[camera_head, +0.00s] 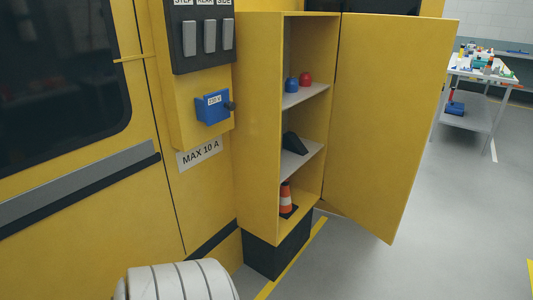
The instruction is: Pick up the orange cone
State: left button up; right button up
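The orange cone (286,197) has a white band and a dark base. It stands upright on the bottom level of an open yellow cabinet (260,130), partly hidden by the cabinet's left side wall. The cabinet door (385,120) stands open to the right. Neither of my grippers is in view, and nothing touches the cone.
Above the cone, a dark wedge (294,143) lies on the middle shelf. A blue item (291,84) and a red item (306,78) sit on the upper shelf. A cluttered table (480,72) stands at the back right. The grey floor (400,265) in front is clear.

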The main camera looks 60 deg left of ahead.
aim_at(286, 208)
jog(key=u, duration=1.9)
jog(key=k+l+u, duration=0.1)
jog(key=l, duration=0.3)
jog(key=k+l+u, duration=0.1)
jog(key=l, duration=0.3)
jog(key=k+l, duration=0.1)
jog(key=l, duration=0.25)
jog(key=i+l+u, duration=0.2)
jog(key=l+u, duration=0.3)
jog(key=l, duration=0.5)
jog(key=l+u, duration=0.5)
jog(key=l, duration=0.5)
